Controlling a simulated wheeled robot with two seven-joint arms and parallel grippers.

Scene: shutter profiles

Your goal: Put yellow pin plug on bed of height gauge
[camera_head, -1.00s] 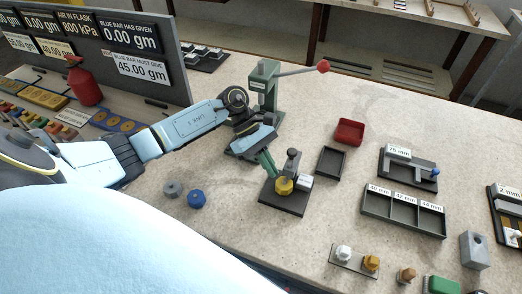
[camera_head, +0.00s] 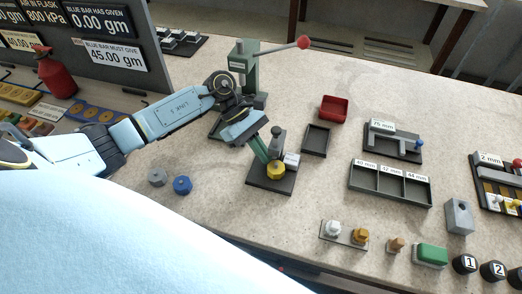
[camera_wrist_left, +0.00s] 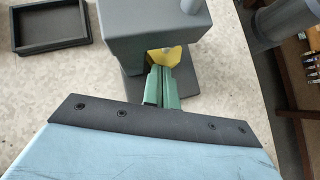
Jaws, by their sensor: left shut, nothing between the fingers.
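The yellow pin plug (camera_head: 276,171) sits on the dark bed (camera_head: 262,184) of the height gauge, next to its grey post (camera_head: 276,140) and a small white-faced block (camera_head: 291,160). My left gripper (camera_head: 266,158) reaches down from the upper left, its green fingers shut and empty, with the tips close beside the plug. In the left wrist view the green fingers (camera_wrist_left: 161,84) point at the yellow plug (camera_wrist_left: 168,56), which is partly hidden by the fingers and a grey block (camera_wrist_left: 150,35). I cannot tell whether the tips touch the plug. My right gripper is not in view.
A green press (camera_head: 244,70) with a red-knobbed lever stands behind my left wrist. A dark tray (camera_head: 316,140) and a red tray (camera_head: 333,108) lie right of the gauge. Grey (camera_head: 157,177) and blue (camera_head: 182,185) caps lie to its left. A golden plug (camera_head: 361,235) stands at the front.

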